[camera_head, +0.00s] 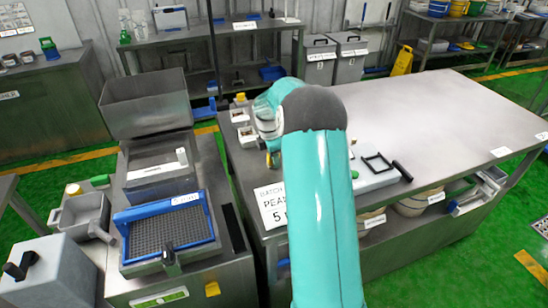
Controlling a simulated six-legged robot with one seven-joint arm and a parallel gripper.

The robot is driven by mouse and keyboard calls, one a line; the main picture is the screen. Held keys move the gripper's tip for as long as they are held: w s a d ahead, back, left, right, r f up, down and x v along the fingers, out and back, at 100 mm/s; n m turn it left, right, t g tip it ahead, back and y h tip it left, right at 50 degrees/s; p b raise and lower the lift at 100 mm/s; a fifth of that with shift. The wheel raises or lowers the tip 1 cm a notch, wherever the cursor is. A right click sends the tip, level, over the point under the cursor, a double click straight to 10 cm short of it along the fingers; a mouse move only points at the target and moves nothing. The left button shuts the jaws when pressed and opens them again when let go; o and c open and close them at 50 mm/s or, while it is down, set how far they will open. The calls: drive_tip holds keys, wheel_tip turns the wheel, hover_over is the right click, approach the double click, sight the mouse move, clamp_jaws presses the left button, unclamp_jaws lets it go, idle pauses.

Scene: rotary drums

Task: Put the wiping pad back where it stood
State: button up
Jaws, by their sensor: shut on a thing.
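My teal arm reaches up from the bottom middle and bends at a dark grey joint. My gripper (271,150) is at the near left part of the large steel table (430,110), below the pale wrist. It is small and partly hidden by my arm. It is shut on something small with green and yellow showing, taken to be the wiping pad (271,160). The pad's outline is too small to make out, and I cannot tell whether it touches the table top.
Small white-framed containers (247,135) and a yellow-topped bottle (240,99) stand beside the gripper. A white box with a black frame (377,163) lies right of my arm. A blue-framed mesh tray (172,235) is on the left bench.

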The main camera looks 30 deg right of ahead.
drive_tip(key=o, duration=1)
drive_tip(key=shift+f, duration=0.1)
drive_tip(key=r, duration=0.4)
drive_tip(key=a+r, duration=0.1)
drive_tip(key=r, duration=0.7)
drive_tip(key=shift+w+a+r, duration=0.2)
drive_tip(key=shift+a, duration=0.05)
drive_tip(key=s+a+r+m+t, duration=0.1)
drive_tip(key=s+a+r+m, duration=0.2)
drive_tip(key=s+a+r, duration=0.4)
drive_tip(key=s+a+r+m+t, duration=0.2)
drive_tip(key=s+a+r+m, duration=0.25)
drive_tip(key=a, duration=0.55)
drive_tip(key=s+a+f+m+t, duration=0.1)
drive_tip(key=s+a+m, duration=0.1)
drive_tip(key=s, duration=0.4)
drive_tip(key=s+a+m+t+y, duration=0.1)
drive_tip(key=s+a+m, duration=0.2)
drive_tip(key=s, duration=0.3)
drive_tip(key=s+a+f+m+t, duration=0.1)
drive_tip(key=s+a+m, duration=0.1)
drive_tip(key=s+a, duration=0.3)
drive_tip(key=shift+s+f+m, duration=0.25)
drive_tip(key=shift+s+f, duration=0.05)
drive_tip(key=shift+s, duration=0.5)
